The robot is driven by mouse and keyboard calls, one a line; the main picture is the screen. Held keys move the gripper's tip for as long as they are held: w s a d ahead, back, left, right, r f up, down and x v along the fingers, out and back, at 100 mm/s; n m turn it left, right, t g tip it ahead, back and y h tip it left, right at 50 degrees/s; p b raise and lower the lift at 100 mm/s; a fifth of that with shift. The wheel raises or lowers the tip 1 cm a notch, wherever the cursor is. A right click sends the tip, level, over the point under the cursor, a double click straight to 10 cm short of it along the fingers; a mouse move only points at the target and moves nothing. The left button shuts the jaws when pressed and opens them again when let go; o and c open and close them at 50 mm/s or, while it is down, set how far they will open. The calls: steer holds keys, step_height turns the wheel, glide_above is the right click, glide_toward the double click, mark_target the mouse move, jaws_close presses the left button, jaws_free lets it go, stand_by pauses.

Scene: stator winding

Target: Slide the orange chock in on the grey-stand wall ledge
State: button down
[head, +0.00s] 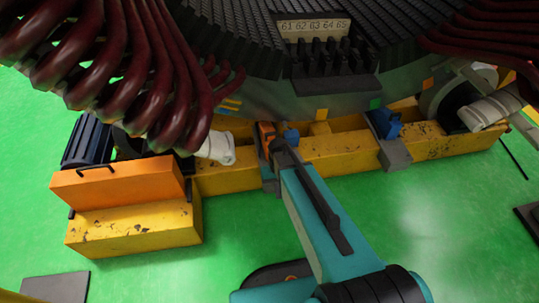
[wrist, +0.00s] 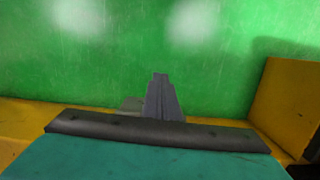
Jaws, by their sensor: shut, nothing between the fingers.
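The orange chock (head: 266,133) stands on the left grey stand at the yellow beam in the head view, just left of a blue block (head: 291,136). This grey stand (head: 268,172) is partly hidden by my arm. My gripper (head: 278,145) is at the end of the teal arm, close to the orange chock; I cannot tell whether they touch. In the wrist view my gripper (wrist: 160,78) shows as dark grey fingers held together, with nothing between them. The orange chock does not show in the wrist view, and the wall ledge cannot be made out clearly.
The large stator (head: 330,100) hangs right above the work spot, with dark red coils (head: 130,60) at left. A yellow beam (head: 345,150) runs behind my gripper. A second grey stand (head: 395,155) with a blue chock (head: 385,123) is at right. The green floor (head: 440,200) in front is mostly clear.

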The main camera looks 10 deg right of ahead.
steer(key=w+a+r+t+p, duration=0.1)
steer(key=w+r+p, duration=0.1)
steer(key=w+r, duration=1)
steer(key=shift+w+r+t+p, duration=0.15)
steer(key=shift+r+t+p, duration=0.25)
steer(key=shift+r, duration=0.15)
steer(key=shift+a+f, duration=0.1)
step_height(320, 180, down, 10)
steer(key=b, duration=0.2)
steer(key=shift+b, duration=0.4)
steer(key=shift+w+f, duration=0.1)
steer(key=shift+w, duration=0.2)
steer(key=shift+w+b, duration=0.45)
steer(key=shift+w, duration=1.25)
